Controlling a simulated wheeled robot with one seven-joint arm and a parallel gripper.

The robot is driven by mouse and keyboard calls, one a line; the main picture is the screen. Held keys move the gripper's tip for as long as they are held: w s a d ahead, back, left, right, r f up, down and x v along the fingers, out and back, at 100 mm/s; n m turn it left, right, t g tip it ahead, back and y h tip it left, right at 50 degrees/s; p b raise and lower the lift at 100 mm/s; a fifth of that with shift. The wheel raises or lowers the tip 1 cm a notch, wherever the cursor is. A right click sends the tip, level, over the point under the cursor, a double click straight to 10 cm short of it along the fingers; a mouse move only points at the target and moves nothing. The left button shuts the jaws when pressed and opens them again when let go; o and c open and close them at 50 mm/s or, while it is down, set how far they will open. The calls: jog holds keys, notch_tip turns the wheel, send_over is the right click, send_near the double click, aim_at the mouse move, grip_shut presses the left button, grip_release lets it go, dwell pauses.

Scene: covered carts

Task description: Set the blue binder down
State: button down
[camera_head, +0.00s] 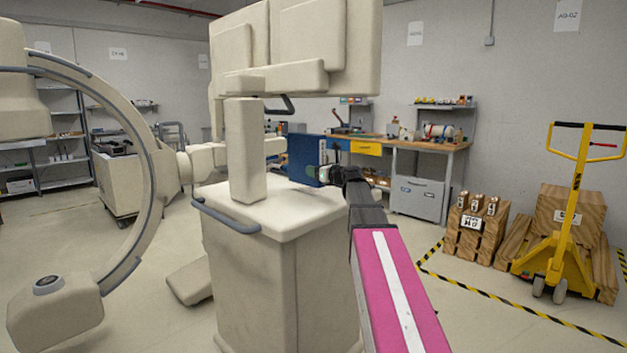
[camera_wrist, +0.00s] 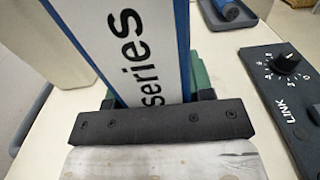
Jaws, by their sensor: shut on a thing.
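The blue binder (camera_head: 300,160) is upright at the far right part of the beige cart's top (camera_head: 285,207). My gripper (camera_head: 326,174) is shut on it from the right side. My gripper (camera_wrist: 155,92) shows there behind a dark crossbar. The cart's pale top (camera_wrist: 50,100) spreads below and around the binder. I cannot tell whether the binder's lower edge touches the top.
A dark device (camera_wrist: 285,95) with a knob and "LINK" lies right of the binder. Beyond is a grey tray (camera_wrist: 208,20) with a blue roll (camera_wrist: 228,9). A beige column (camera_head: 245,150) rises from the cart, left of the binder. Bare cart top shows between binder and device.

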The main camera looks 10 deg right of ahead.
jog(key=shift+w+a, duration=0.35)
jog(key=shift+w, duration=0.15)
jog(key=shift+f, duration=1.7)
jog(key=c, duration=0.5)
grip_release()
jog(key=shift+f, duration=0.15)
